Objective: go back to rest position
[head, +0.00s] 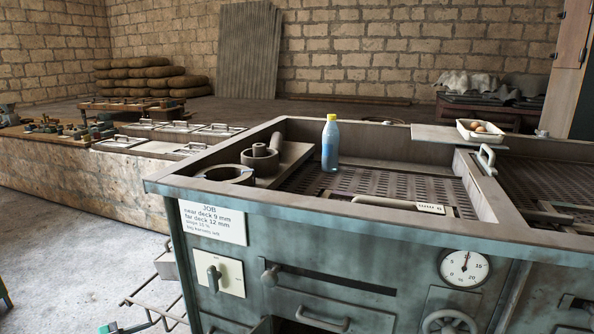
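Neither of my grippers shows in the head view, and I see no arm of mine there. In front stands a teal metal machine (330,255) with a grey-rimmed open top. A blue bottle with a yellow cap (330,145) stands upright on its perforated deck (385,185). Left of the bottle are a round ring (225,174) and a grey cylindrical part (260,158). A white tray (480,131) holding brown eggs sits on a flat board at the back right.
The machine's front carries a job sign (212,222), a switch (212,279), a dial gauge (464,269) and a drawer handle (322,319). A long stone bench (85,180) stands at the left. Concrete floor (60,280) is partly clear at the lower left.

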